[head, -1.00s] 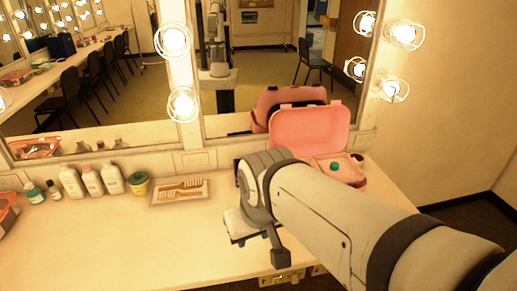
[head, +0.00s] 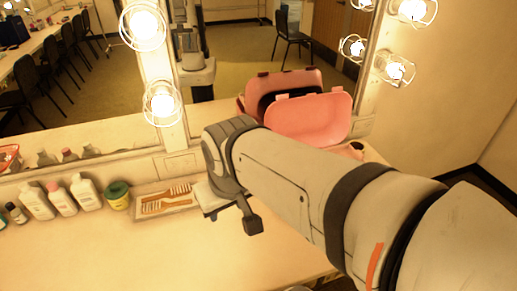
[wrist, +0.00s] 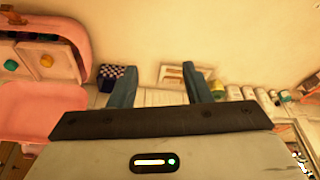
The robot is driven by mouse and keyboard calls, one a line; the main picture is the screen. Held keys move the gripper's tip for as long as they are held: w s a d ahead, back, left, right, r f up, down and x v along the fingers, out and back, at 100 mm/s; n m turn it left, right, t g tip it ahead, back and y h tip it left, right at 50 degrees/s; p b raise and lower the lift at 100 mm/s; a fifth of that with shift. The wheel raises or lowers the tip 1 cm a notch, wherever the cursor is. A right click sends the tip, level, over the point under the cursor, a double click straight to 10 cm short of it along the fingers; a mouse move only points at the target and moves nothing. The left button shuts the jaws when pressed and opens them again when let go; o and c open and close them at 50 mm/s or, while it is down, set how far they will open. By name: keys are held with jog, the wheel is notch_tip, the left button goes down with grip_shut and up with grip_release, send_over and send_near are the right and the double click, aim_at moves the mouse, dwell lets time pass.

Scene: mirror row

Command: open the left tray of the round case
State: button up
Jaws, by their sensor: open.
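The pink round case stands at the right of the counter. In the head view its raised lid (head: 312,120) shows, and my arm hides most of its body. In the wrist view the case (wrist: 70,20) is at the upper left, with its lid (wrist: 35,108) below. Two pale trays show inside, one with an orange knob (wrist: 46,60), one with a green knob (wrist: 11,65). The wrist view is turned about, so the orange-knobbed tray seems the left one. My gripper (wrist: 163,78) is open and empty, apart from the case and beside it.
A blue-and-white checkered container (wrist: 110,71) stands between the case and my gripper. A shallow comb tray (head: 150,208), a yellow jar with a green lid (head: 118,196) and several bottles line the mirror. The mirror (head: 230,90) reflects the case. The front counter (head: 150,260) is clear.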

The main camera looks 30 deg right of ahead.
jog(key=shift+o, duration=1.3)
jog(key=w+d+f+n+g+h+b, duration=0.1)
jog(key=w+d+f+n+g+h, duration=0.1)
jog(key=w+d+f+g, duration=0.1)
jog(key=shift+d+f+h+b, duration=0.4)
jog(key=shift+d+f, duration=0.2)
jog(key=shift+d, duration=0.3)
jog(key=w+d+f+n+g+h+b, duration=0.5)
jog(key=w+d+f+n+h, duration=0.9)
jog(key=w+d+f, duration=0.5)
jog(key=shift+m+h, duration=0.3)
jog(key=shift+m, duration=0.2)
jog(key=p+x, duration=0.1)
jog(key=x, duration=0.6)
jog(key=shift+w+r, duration=0.1)
jog(key=shift+w, duration=0.1)
jog(key=shift+c, duration=0.6)
jog(key=shift+t, duration=0.3)
grip_shut()
